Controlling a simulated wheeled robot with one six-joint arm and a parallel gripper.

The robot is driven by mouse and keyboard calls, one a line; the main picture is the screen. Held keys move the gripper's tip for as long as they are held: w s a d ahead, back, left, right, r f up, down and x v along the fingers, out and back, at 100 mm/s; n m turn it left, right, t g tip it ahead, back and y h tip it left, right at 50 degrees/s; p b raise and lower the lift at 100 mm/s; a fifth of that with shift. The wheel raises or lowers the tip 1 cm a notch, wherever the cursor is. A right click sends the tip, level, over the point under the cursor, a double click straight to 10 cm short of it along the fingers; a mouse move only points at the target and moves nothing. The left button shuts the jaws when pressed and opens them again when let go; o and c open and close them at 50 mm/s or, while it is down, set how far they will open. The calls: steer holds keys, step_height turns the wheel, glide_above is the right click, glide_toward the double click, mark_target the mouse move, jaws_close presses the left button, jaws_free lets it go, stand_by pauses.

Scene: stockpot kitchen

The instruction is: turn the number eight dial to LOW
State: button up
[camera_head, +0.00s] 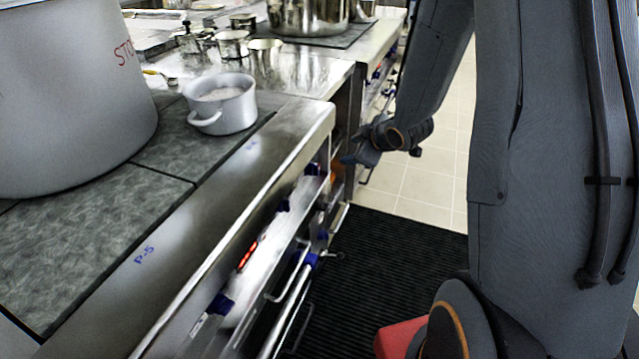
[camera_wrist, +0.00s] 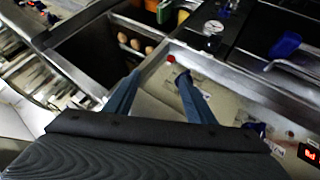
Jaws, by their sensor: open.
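Several blue dials run along the stove's steel front panel in the head view, one near the bottom (camera_head: 220,303), another further back (camera_head: 283,205). I cannot read a number eight or a LOW mark on any of them. My gripper (camera_head: 358,158) hangs in front of the far end of this panel in the head view. In the wrist view my gripper (camera_wrist: 156,82) is open, its two blue fingers apart with nothing held. A dark blue dial (camera_wrist: 258,129) shows right of the fingers on the pale panel, beside a lit red display (camera_wrist: 308,154).
A large stockpot (camera_head: 70,100) and a small white pot (camera_head: 222,104) stand on the cooktop. Blue-bracketed rails (camera_head: 292,285) project from the stove front. A black mat (camera_head: 390,275) covers clear floor. In the wrist view a dark open compartment (camera_wrist: 95,55) lies left of the panel.

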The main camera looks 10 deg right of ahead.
steer(key=w+f+n+t+y+b, duration=0.2)
steer(key=w+f+n+y+b, duration=0.15)
steer(key=f, duration=0.35)
steer(key=n+y+b, duration=0.5)
steer(key=n+y, duration=0.1)
steer(key=y, duration=0.2)
glide_toward(318, 172)
steer(key=a, duration=0.1)
steer(key=shift+t+h, duration=0.25)
steer(key=shift+t, duration=0.15)
steer(key=x, duration=0.8)
steer(key=shift+w+f, duration=0.15)
steer(key=shift+w, duration=0.15)
steer(key=shift+p, duration=0.3)
steer(key=c, duration=1)
